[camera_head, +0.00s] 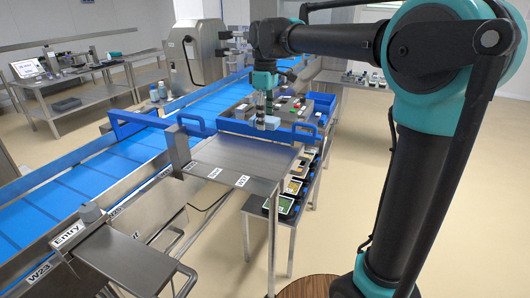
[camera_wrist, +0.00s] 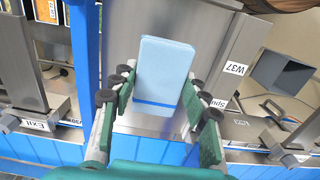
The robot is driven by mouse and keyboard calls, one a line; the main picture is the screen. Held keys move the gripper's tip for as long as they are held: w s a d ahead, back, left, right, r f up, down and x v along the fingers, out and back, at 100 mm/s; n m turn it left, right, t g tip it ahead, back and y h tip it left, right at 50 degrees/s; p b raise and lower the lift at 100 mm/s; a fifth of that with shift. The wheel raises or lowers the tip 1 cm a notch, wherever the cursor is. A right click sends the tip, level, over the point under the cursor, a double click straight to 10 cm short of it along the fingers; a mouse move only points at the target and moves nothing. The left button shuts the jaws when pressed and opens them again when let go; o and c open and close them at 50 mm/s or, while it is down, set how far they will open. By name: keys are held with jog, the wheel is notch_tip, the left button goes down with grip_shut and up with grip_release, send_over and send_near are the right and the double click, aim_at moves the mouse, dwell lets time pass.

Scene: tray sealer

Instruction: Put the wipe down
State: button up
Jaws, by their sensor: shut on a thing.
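The wipe (camera_wrist: 165,68) is a light blue, block-shaped pad with a darker blue lower edge in the wrist view. My gripper (camera_wrist: 160,92) is shut on it, with green-padded fingers on its left and right sides. In the head view my gripper (camera_head: 265,103) points down beyond the steel side table, over the blue-framed work area, and the wipe (camera_head: 272,122) shows small and pale at its tips. A plain steel surface lies behind the wipe in the wrist view. Whether the wipe touches anything below cannot be told.
A steel side table (camera_head: 235,160) stands in front, with dark trays (camera_head: 285,205) on a lower bench beside it. A blue conveyor (camera_head: 85,185) runs along the left. In the wrist view, a W37-labelled steel part (camera_wrist: 235,68) is at right and a blue beam (camera_wrist: 84,40) at left.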

aim_at(265, 159)
notch_tip(265, 159, down, 13)
jog(key=shift+r, duration=0.2)
dwell(0.3)
jog(key=o, duration=1.2)
jog(key=shift+f, duration=0.1)
notch_tip(265, 159, up, 12)
jog(key=shift+r, duration=0.15)
